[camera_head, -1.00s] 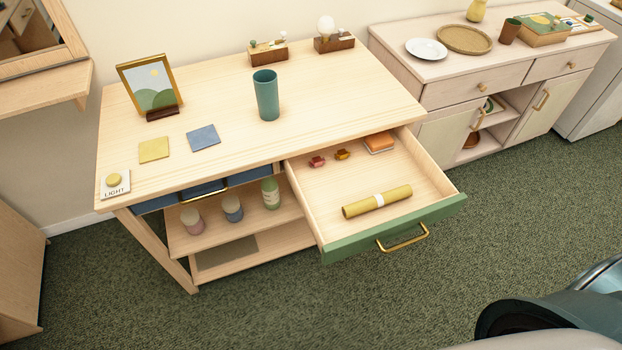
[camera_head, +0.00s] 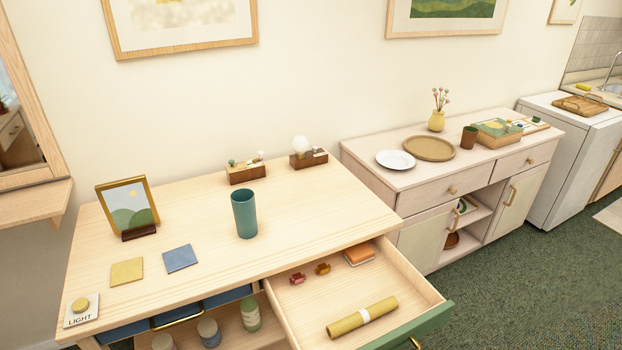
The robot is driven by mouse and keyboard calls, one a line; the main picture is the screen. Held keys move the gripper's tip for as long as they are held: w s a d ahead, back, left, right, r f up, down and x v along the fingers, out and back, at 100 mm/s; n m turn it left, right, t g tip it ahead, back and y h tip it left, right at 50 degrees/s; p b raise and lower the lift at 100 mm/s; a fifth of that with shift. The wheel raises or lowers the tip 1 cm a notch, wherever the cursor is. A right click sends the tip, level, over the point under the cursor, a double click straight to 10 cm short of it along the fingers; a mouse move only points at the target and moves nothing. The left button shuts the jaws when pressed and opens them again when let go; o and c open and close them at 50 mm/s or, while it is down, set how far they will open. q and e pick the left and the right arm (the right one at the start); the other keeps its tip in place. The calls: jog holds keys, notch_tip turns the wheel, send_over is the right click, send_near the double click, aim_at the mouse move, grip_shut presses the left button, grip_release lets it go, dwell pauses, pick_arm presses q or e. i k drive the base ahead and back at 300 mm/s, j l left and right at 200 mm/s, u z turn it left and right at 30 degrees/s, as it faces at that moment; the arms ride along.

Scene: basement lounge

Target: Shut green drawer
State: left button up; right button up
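The green drawer (camera_head: 424,327) is pulled well out from the right side of the light wooden table (camera_head: 190,273). Its green front faces the lower right, and only part of its gold handle (camera_head: 414,343) shows at the bottom edge of the picture. Inside lie a rolled yellow paper with a white band (camera_head: 361,318), two small toy-like pieces, one red (camera_head: 298,278) and one amber (camera_head: 323,269), and an orange-topped block (camera_head: 359,255). Neither of my grippers is in view.
On the table stand a teal cup (camera_head: 244,214), a picture frame (camera_head: 128,208) and two small wooden boxes. A blue drawer (camera_head: 227,295) is beside the green one, above a shelf with bottles. A sideboard (camera_head: 437,199) stands at the right. Green carpet (camera_head: 500,285) is clear there.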

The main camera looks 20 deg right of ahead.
aim_at(303, 311)
jog(key=l+z, duration=0.25)
jog(key=z, duration=0.15)
jog(key=l+z, duration=0.4)
jog(key=i+j, duration=0.05)
jog(key=j, duration=0.1)
